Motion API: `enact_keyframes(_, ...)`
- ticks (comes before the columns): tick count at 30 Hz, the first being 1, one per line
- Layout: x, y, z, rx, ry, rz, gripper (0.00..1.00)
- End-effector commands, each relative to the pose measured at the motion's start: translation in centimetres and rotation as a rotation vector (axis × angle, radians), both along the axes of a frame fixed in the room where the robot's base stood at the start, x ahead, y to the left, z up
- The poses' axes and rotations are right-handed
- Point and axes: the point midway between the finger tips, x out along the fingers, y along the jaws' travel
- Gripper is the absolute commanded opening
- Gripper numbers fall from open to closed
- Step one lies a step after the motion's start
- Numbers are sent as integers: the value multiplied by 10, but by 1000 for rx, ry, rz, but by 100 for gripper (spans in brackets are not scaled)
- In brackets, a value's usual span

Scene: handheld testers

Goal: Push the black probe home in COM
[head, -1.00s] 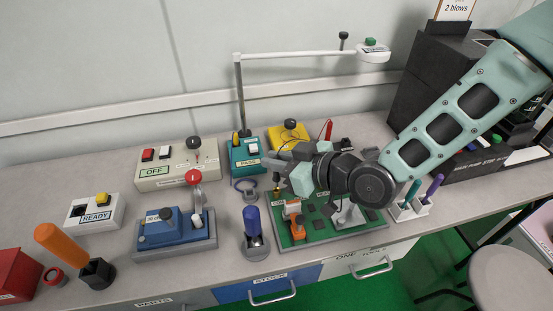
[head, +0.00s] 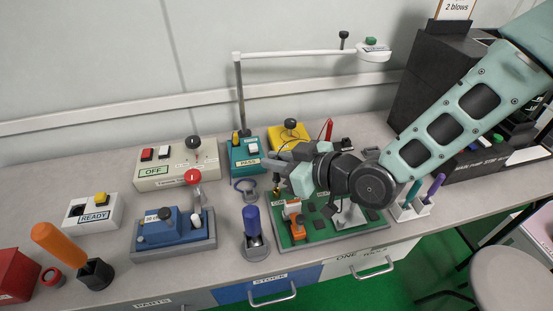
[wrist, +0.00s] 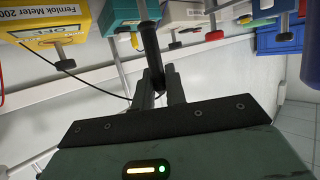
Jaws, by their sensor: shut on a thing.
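My gripper (wrist: 160,82) is shut on the black probe (wrist: 150,45), a dark rod that runs up out of the top of the wrist view. In the head view my gripper (head: 276,155) reaches left over the back of the green board (head: 345,230), and the probe is hard to make out there. The yellow meter (head: 296,132) stands just behind my gripper. It also shows at the upper left of the wrist view (wrist: 40,28), with a black lead beside it. I cannot make out the COM socket or whether the probe's tip touches anything.
A teal box (head: 245,158) stands left of the meter, near my gripper. A red probe (head: 328,130) stands right of the meter. A blue-handled tool (head: 252,222) stands left of the board. A lamp arm (head: 300,53) crosses above the bench.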

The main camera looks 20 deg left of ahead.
Motion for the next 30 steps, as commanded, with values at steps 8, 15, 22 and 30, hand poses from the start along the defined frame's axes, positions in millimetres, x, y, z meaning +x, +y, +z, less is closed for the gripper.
enact_keyframes(8,0,0,-7,0,0,0,0)
enact_keyframes(15,0,0,-12,0,0,0,0)
enact_keyframes(22,0,0,-17,0,0,0,0)
enact_keyframes(30,0,0,-23,0,0,0,0)
